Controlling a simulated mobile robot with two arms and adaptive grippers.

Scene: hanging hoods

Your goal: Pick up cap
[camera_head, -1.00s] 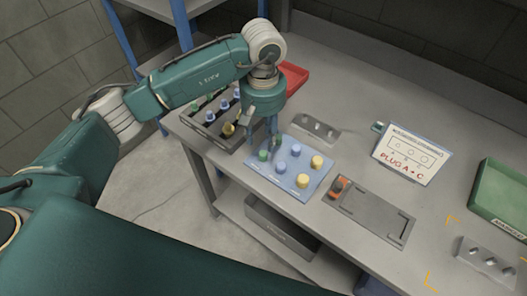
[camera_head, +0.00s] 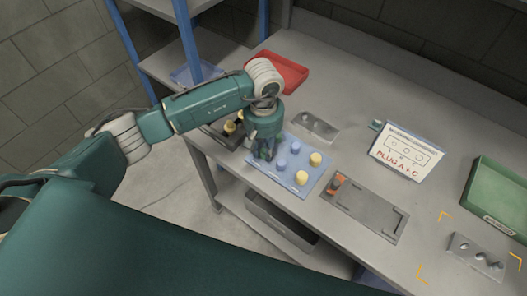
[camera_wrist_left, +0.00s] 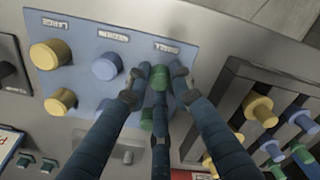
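A blue board (camera_head: 314,172) on the bench holds yellow caps (camera_head: 315,159), blue caps (camera_head: 295,147) and green caps, in two rows. In the left wrist view, a green cap (camera_wrist_left: 178,70) stands by the small-size label, and another green cap (camera_wrist_left: 147,118) shows partly between my fingers. My left gripper (camera_head: 265,155) is low over the board's left end. In the wrist view the left gripper's fingers (camera_wrist_left: 158,80) are spread, with two tips close beside the upper green cap. Whether they touch it is unclear. My right gripper is not in view.
A dark rack (camera_wrist_left: 285,85) with several caps stands beside the board. A red tray (camera_head: 282,72), a grey plate with holes (camera_head: 318,127), a sign (camera_head: 407,155) reading "PLUG A + C", a grey fixture (camera_head: 365,207) and a green bin (camera_head: 500,205) are on the bench.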

